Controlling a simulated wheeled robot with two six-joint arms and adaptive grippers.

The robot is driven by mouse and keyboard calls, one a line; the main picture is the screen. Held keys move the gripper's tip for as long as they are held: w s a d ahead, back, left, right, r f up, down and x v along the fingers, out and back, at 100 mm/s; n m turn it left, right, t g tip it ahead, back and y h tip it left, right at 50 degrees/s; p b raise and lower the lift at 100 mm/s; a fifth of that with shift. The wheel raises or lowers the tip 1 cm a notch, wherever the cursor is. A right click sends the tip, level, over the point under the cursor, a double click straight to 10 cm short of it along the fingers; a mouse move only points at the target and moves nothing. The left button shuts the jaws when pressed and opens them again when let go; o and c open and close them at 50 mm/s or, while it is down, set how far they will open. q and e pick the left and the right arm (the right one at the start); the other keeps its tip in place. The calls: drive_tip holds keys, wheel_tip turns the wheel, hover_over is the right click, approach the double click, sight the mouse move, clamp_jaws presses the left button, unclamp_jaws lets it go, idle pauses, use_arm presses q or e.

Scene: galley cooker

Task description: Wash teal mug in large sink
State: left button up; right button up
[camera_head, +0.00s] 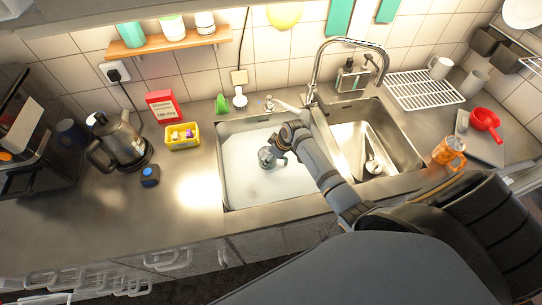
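The large sink (233,196) is the left basin, with pale, whitish water in it. A small grey-teal mug (266,157) sits in that water near the middle of the basin; it looks like the teal mug, partly hidden by my gripper. My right arm reaches in from the lower right. Its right gripper (278,148) points down at the mug's right side and seems to touch it. The fingers are too small and dark to tell whether they are closed on it. My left gripper is out of view.
The tap (346,43) arches over the smaller right basin (390,165), which holds a metal utensil. A drying rack (425,90), orange mug (449,152) and red pan (484,119) stand right. A kettle (120,143) and yellow caddy (183,143) stand left. Front-left counter is clear.

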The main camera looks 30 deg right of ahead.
drive_tip(key=shift+f+b, duration=0.6)
drive_tip(key=shift+f, duration=0.35)
drive_tip(key=shift+f+b, duration=0.35)
drive_tip(key=shift+f, duration=0.3)
idle(3.2)
wheel_tip(320, 180, up, 8)
drive_tip(key=p, duration=0.8)
drive_tip(key=shift+r, duration=0.15)
idle(1.0)
